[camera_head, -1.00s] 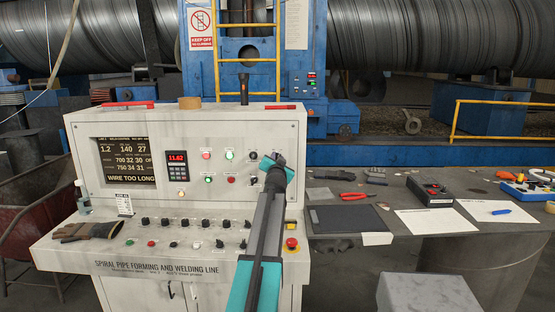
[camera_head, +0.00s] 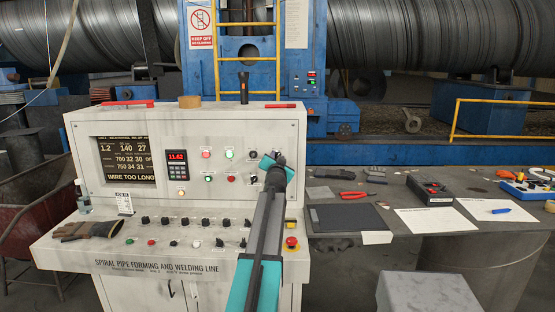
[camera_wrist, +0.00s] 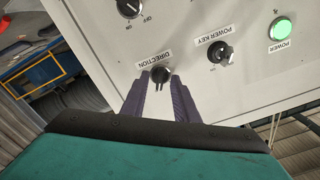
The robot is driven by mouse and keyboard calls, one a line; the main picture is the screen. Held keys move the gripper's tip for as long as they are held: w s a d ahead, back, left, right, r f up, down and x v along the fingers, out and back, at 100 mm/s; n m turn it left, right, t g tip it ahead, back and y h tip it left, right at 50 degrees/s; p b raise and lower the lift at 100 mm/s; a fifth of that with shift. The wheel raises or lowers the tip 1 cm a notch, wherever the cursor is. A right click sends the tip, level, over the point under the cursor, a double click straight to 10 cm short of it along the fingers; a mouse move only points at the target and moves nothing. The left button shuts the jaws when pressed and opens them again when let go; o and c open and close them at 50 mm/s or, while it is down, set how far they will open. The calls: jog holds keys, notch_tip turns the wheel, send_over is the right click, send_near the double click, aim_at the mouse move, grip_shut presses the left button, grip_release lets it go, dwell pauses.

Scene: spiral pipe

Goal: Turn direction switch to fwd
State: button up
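The direction switch (camera_wrist: 160,75) is a small black rotary knob on the pale panel, under an upside-down DIRECTION label, in the wrist view. My gripper (camera_wrist: 161,80) is at the panel, with its two dark fingers spread on either side of this knob. The fingers look apart, and I cannot make out firm contact with the knob. The knob's pointer position is not clear. In the head view my gripper (camera_head: 275,162) is at the right part of the console (camera_head: 240,135) and hides the switch.
The power key switch (camera_wrist: 220,52) and the lit green power button (camera_wrist: 282,28) are close by, right of the knob in the wrist view. Another black knob (camera_wrist: 129,7) is at upper left. A red emergency button (camera_head: 292,242) is on the console's lower right.

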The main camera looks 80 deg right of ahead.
jog(key=s+a+b, duration=0.1)
jog(key=a+b, duration=0.1)
jog(key=a, duration=1.1)
jog(key=shift+s+a, duration=0.2)
jog(key=shift+s, duration=0.15)
dwell(0.6)
